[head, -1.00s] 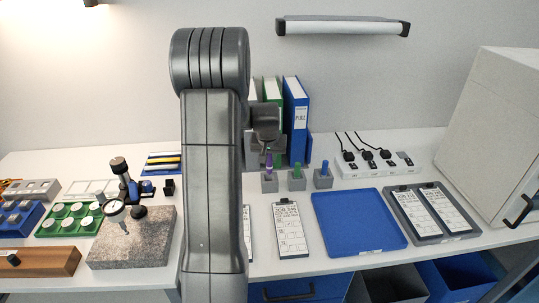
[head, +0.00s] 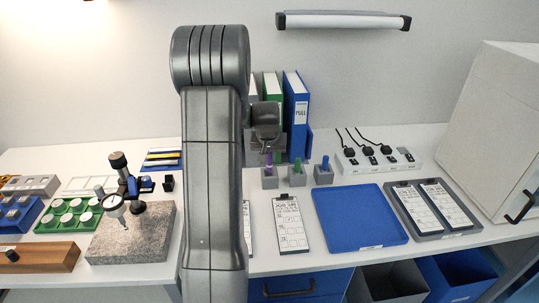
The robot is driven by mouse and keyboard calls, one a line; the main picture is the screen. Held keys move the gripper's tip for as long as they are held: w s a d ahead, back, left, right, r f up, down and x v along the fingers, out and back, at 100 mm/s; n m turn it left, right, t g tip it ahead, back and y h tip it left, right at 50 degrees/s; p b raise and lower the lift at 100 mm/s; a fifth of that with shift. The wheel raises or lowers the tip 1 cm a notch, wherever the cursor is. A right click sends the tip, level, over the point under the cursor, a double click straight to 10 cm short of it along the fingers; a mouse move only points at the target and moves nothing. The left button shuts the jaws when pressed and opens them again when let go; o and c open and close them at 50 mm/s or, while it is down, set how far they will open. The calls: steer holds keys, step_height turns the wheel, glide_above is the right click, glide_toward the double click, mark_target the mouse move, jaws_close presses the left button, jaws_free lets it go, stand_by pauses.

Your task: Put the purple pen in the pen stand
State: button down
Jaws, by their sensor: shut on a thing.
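The purple pen (head: 268,158) is upright at the leftmost small grey pen stand (head: 269,181). My gripper (head: 267,148) is shut on the upper part of the pen, and its fingers are small and dark here. The pen's lower end is over or in the stand's top; I cannot tell how deep it sits. My own arm hides the area just left of it. A green pen (head: 297,164) stands in the middle block (head: 297,179), and a blue pen (head: 325,163) stands in the right block (head: 323,176).
Binders (head: 296,115) stand behind the pen stands, close to my gripper. A clipboard (head: 290,227) and an empty blue tray (head: 359,216) lie in front. A power strip (head: 378,160) is at right. A granite block with a dial gauge (head: 130,234) stands left of my arm.

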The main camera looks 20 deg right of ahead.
steer(key=shift+f+b, duration=1.5)
steer(key=shift+f, duration=0.6)
steer(key=c, duration=1.2)
jaws_free()
steer(key=shift+r, duration=0.1)
steer(key=shift+c, duration=0.2)
steer(key=v, duration=1.4)
